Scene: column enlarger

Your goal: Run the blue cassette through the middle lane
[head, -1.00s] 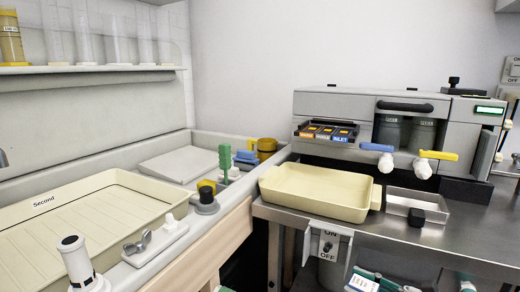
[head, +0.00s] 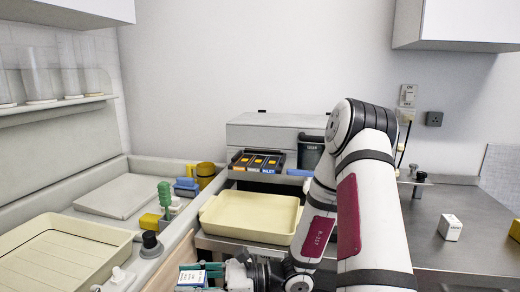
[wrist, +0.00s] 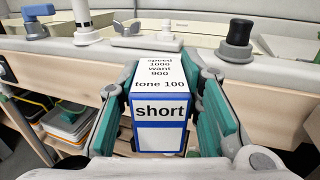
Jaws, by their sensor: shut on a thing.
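A blue cassette (wrist: 160,120) with white labels reading "short" and "speed 1000 want 900 tone 100" is between the green pads of my gripper (wrist: 166,84) in the wrist view. My gripper is shut on it. In the head view my gripper (head: 203,273) and the cassette (head: 190,277) are low at the bottom edge, in front of the sink unit. The grey machine (head: 262,133) stands at the back with three dark lanes side by side. The middle lane (head: 257,161) is in view and apart from the cassette. My arm hides the machine's right part.
A cream tray (head: 250,232) lies in front of the machine. A larger cream tray (head: 62,250) is at left. A green-handled item (head: 164,193) and a black knob (head: 150,240) stand on the sink rim. A small white box (head: 450,227) sits on the steel counter at right.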

